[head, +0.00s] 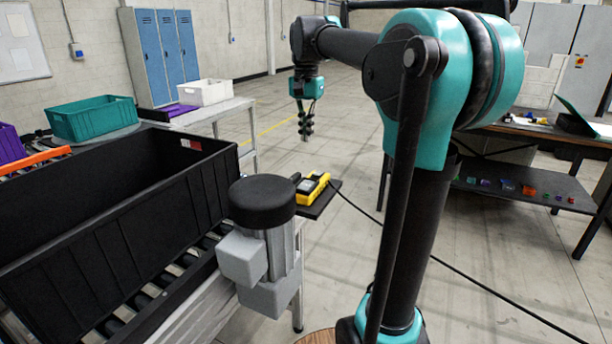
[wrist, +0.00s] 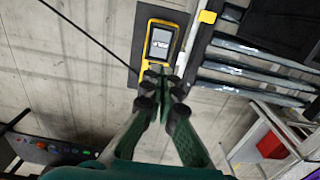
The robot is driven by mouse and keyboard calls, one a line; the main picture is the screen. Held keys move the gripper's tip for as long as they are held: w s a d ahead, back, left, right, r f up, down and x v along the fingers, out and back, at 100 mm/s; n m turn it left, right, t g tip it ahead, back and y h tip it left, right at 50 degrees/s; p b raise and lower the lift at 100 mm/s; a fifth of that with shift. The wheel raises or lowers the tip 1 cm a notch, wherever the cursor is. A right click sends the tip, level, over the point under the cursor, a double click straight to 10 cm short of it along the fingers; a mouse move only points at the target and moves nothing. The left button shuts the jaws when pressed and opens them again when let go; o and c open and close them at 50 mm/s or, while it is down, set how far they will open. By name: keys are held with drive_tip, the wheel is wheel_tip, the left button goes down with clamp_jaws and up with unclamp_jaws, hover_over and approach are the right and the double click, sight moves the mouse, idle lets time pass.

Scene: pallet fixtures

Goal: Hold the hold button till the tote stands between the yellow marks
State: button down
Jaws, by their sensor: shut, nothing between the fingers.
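The large black tote (head: 150,215) stands on the roller conveyor at the left in the head view. A yellow pendant (head: 313,188) with a screen lies on a small dark shelf beside the conveyor; it also shows in the wrist view (wrist: 146,72). I cannot make out the hold button; the fingers cover the pendant's lower part in the wrist view. My gripper (head: 305,136) points down, shut and empty, and appears above the pendant and apart from it. Its fingertips also show in the wrist view (wrist: 163,76). A yellow mark (wrist: 207,16) sits on the conveyor's rail.
A grey motor with a black cap (head: 262,190) stands by the conveyor, close to the pendant. A black cable (head: 450,265) runs from the pendant across the floor. A green crate (head: 95,119) and a white crate (head: 205,92) stand behind. A workbench is at the right.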

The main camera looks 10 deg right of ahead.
wheel_tip(320, 180, down, 14)
drive_tip(key=shift+r, duration=0.1)
idle(0.4)
drive_tip(key=shift+f, duration=0.25)
drive_tip(key=shift+s+f, duration=0.15)
drive_tip(key=shift+f, duration=0.6)
wheel_tip(320, 180, up, 14)
drive_tip(key=shift+r, duration=0.15)
idle(0.4)
